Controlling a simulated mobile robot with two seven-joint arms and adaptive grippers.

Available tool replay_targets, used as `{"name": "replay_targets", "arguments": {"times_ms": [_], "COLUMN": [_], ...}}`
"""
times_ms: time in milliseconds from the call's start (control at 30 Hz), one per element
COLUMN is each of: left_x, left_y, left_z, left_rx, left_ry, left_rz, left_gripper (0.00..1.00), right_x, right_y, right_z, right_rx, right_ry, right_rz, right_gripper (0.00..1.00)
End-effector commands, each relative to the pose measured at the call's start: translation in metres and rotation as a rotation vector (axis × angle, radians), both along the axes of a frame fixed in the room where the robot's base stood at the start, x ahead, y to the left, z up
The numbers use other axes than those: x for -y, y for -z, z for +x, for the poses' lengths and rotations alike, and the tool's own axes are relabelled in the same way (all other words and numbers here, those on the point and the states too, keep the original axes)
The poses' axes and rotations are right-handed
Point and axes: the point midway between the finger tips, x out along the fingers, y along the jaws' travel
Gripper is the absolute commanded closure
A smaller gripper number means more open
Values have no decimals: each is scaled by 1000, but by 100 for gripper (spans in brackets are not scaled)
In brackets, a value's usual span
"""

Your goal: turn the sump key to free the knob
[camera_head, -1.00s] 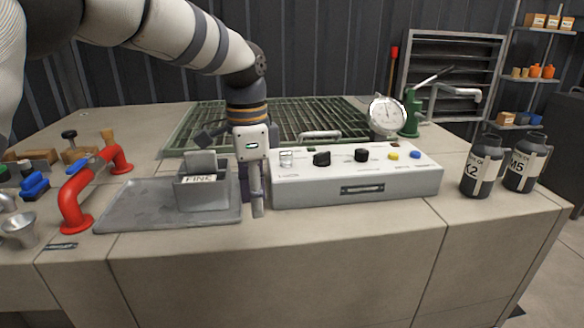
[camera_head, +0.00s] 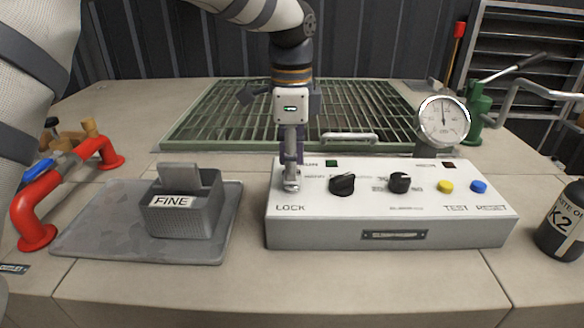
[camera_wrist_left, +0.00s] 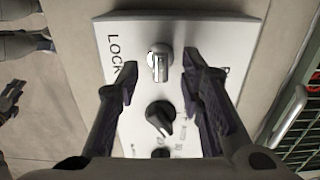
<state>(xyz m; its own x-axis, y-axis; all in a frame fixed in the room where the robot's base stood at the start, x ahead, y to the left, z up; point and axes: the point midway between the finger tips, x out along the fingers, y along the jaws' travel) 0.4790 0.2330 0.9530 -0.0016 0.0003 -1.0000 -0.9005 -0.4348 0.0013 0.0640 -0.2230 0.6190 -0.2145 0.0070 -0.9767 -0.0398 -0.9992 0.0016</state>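The sump key is a small silver key (camera_wrist_left: 159,62) standing on the white control panel (camera_wrist_left: 222,28) beside the word LOCK. In the head view its base (camera_head: 291,184) shows at the panel's left end, under my left gripper (camera_head: 291,158). In the left wrist view my left gripper (camera_wrist_left: 159,74) is open, with the key between its two spread fingertips and a visible gap on each side. A black knob (camera_head: 342,184) is just right of the key; it also shows in the wrist view (camera_wrist_left: 160,116). A dark shape at the wrist view's left edge may be my right gripper.
A second black knob (camera_head: 400,182), a yellow button (camera_head: 445,186) and a blue button (camera_head: 479,186) are farther right on the panel. A grey box marked FINE (camera_head: 184,205) stands on a tray (camera_head: 105,238) to the left. A gauge (camera_head: 443,121) rises behind the panel.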

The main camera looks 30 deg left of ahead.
Motion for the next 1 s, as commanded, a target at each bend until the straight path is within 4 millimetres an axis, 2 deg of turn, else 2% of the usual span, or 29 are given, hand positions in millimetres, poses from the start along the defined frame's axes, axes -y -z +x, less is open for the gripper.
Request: {"name": "replay_targets", "arguments": {"times_ms": [100, 200, 433, 467, 600, 1000], "left_x": [0, 0, 0, 0, 0, 0], "left_y": [17, 24, 26, 26, 25, 24], "left_z": [0, 0, 0, 0, 0, 0], "left_rx": [0, 2, 2, 2, 2, 2], "left_ry": [1, 0, 0, 0, 0, -35], "left_rz": [0, 0, 0, 0, 0, 0], "left_gripper": [65, 65, 65, 67, 99, 100], "right_x": [0, 0, 0, 0, 0, 0], "right_y": [-1, -1, -1, -1, -1, -3], "right_z": [1, 1, 1, 1, 1, 3], "right_rx": [3, 3, 3, 3, 3, 11], "right_ry": [0, 0, 0, 0, 0, 0], "right_rz": [0, 0, 0, 0, 0, 0], "right_gripper": [60, 60, 60, 60, 60, 60]}}
